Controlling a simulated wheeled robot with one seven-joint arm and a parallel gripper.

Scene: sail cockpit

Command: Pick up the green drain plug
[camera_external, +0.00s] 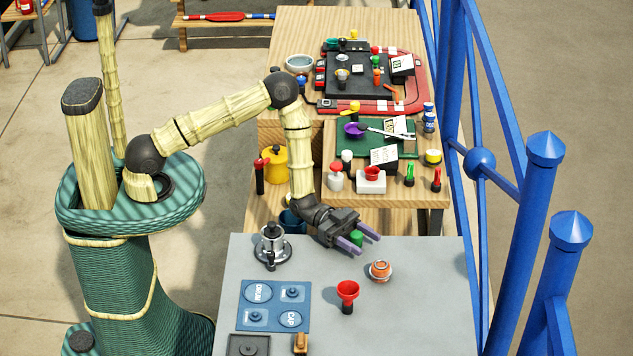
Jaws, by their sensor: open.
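A small green plug (356,238), which looks like the drain plug, is near the far edge of the grey table (420,300). My gripper (360,240) is open, with its two purple fingers pointing right and slightly down. The green plug shows in the gap between the fingers. The fingers partly cover it, and I cannot tell whether they touch it or are above it.
The table's right side is clear.

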